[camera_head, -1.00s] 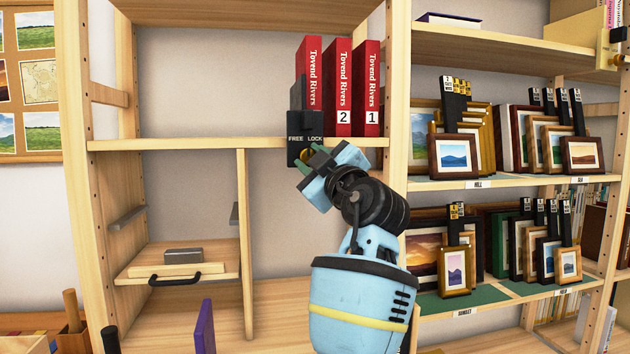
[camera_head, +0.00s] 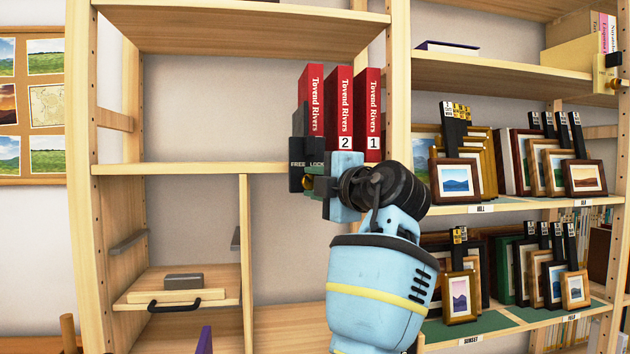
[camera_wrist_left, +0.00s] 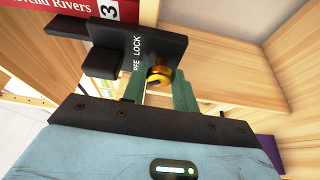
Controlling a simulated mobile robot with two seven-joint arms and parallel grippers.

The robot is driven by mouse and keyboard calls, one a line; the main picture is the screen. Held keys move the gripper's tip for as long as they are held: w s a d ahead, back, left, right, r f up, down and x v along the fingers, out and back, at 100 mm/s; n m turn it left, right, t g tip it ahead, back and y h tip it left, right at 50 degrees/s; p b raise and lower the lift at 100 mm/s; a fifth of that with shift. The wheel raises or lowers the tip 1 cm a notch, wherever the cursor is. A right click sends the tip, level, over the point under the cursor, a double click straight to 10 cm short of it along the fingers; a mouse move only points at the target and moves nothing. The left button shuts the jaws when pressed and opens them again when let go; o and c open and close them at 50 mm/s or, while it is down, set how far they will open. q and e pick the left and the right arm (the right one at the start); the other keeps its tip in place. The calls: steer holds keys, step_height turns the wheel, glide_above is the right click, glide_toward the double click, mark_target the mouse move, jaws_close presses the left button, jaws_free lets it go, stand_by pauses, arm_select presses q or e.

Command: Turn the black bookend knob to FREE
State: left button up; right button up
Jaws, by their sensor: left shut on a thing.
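The black bookend (camera_head: 297,178) stands on the shelf edge, left of the red books. Its front plate reads FREE on the left and LOCK on the right; the lettering also shows on the bookend in the wrist view (camera_wrist_left: 150,46). A brass knob (camera_wrist_left: 159,76) sits below the lettering. My left gripper (camera_head: 314,185) reaches the knob from the right, its arm crossing in front of the shelf. Its green fingers (camera_wrist_left: 160,92) are shut on the knob, one on each side. Which word the knob points to cannot be told. My right gripper is out of view.
Red Tovend Rivers books (camera_head: 340,105) stand right beside the bookend. A wooden upright (camera_head: 398,60) parts this bay from shelves of framed prints (camera_head: 457,178). Below left is a drawer (camera_head: 172,297) with a grey block. The shelf left of the bookend is empty.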

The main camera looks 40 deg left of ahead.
arm_select(q)
steer(key=shift+n, duration=0.3)
steer(key=o, duration=1)
steer(key=shift+c, duration=0.2)
steer(key=v, duration=0.8)
steer(key=shift+r, duration=0.2)
